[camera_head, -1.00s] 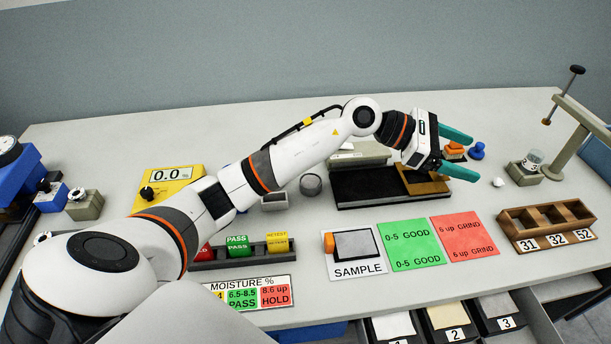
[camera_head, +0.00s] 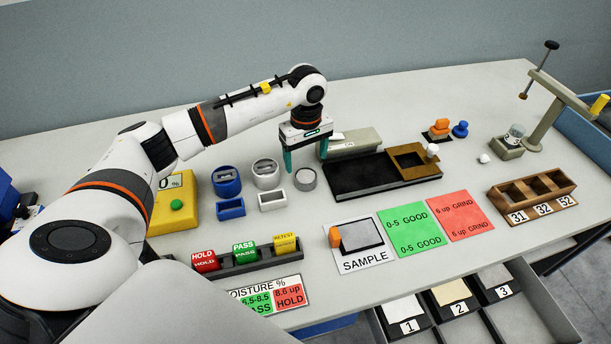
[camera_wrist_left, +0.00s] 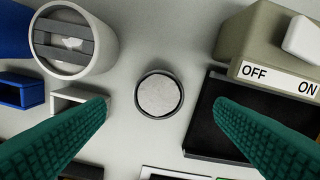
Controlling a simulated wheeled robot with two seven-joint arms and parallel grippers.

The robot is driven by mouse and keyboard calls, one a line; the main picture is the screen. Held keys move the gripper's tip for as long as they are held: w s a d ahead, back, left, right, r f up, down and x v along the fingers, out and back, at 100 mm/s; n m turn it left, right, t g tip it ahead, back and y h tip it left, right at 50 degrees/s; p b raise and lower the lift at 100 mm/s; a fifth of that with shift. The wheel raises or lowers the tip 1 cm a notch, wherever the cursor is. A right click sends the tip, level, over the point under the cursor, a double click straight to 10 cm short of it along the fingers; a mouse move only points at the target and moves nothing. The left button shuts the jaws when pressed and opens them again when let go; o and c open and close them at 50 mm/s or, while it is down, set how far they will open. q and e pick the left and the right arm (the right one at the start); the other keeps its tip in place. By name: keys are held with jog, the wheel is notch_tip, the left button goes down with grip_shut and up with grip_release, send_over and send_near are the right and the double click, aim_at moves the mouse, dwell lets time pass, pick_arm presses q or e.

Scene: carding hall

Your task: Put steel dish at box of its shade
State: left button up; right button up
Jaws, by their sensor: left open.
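The steel dish (camera_head: 305,180) is a small round grey dish with a pale filling, standing upright on the table. In the left wrist view the dish (camera_wrist_left: 160,95) lies between the two fingers, with a gap on each side. My left gripper (camera_head: 306,165) is open, points down and is above the dish. A white open box (camera_head: 272,199) and a blue open box (camera_head: 230,208) stand left of the dish. Behind them are a white round holder (camera_head: 265,174) and a blue round holder (camera_head: 226,181). My right gripper is not in view.
A black tray (camera_head: 360,178) with a brown frame (camera_head: 413,161) lies right of the dish, beside a grey OFF/ON unit (camera_head: 352,142). The yellow meter (camera_head: 172,206) stands at left. HOLD, PASS and RETEST blocks (camera_head: 244,250) sit in front. Bare table lies just before the dish.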

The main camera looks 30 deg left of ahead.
aim_at(306, 175)
pick_arm(q)
jog(key=shift+s+f+p, duration=0.1)
jog(key=shift+f+p, duration=0.3)
jog(key=shift+f, duration=0.25)
notch_tip(306, 175, down, 4)
jog(key=shift+r+p, duration=0.2)
jog(key=shift+p, duration=0.45)
jog(key=shift+f, duration=0.25)
jog(key=c, duration=1)
jog(key=shift+c, duration=1)
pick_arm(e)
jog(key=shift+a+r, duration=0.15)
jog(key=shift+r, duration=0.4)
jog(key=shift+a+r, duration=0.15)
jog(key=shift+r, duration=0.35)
